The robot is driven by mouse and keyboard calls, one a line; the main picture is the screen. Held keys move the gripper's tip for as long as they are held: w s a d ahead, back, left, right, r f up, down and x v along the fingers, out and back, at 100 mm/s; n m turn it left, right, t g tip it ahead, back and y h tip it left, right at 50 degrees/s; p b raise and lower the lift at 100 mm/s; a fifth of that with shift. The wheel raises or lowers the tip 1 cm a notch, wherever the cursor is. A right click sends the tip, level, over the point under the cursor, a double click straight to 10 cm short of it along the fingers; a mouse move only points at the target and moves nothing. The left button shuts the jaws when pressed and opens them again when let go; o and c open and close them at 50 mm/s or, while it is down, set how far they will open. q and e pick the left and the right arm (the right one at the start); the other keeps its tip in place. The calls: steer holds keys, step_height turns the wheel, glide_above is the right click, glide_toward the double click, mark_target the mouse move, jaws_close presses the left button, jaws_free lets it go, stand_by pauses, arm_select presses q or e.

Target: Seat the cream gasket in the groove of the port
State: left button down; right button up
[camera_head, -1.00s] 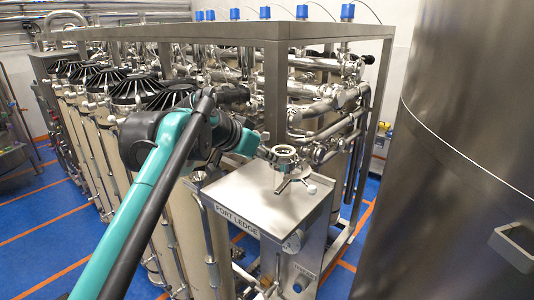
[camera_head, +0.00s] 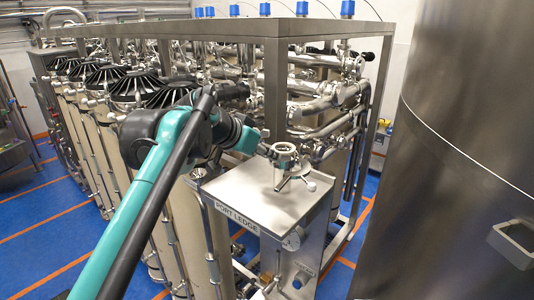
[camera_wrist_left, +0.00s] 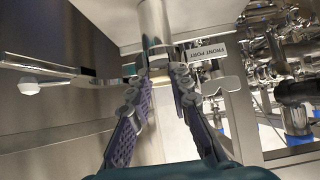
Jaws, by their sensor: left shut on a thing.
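The steel port (camera_head: 283,165) stands on the ledge marked PORT LEDGE, with a round top and clamp arms at its side. My left gripper (camera_head: 265,147) is right at the port's top, coming in from the left. In the left wrist view my left gripper (camera_wrist_left: 160,72) has its two purple-padded fingers closed in on a thing at the port's mouth. The cream gasket is too small and too covered to make out clearly, so I cannot tell whether it lies in the groove. The port's steel tube (camera_wrist_left: 153,22) shows beyond the fingertips. My right gripper is out of view.
The ledge top (camera_head: 240,190) is bare around the port. A clamp arm with a white knob (camera_wrist_left: 30,88) sticks out left, and a FRONT PORT label (camera_wrist_left: 208,52) sits at right. Steel piping (camera_head: 325,105) stands behind; a large steel tank (camera_head: 460,130) is right.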

arm_select(q)
steer(key=shift+f+b, duration=0.55)
steer(key=shift+f, duration=0.6)
stand_by(0.4)
steer(key=shift+r, duration=0.15)
steer(key=shift+r+p, duration=0.55)
steer(key=shift+p, duration=0.1)
stand_by(0.8)
steer(key=shift+s+f+b, duration=0.1)
steer(key=shift+f+b, duration=0.25)
steer(key=shift+f, duration=0.5)
steer(key=c, duration=1.3)
jaws_free()
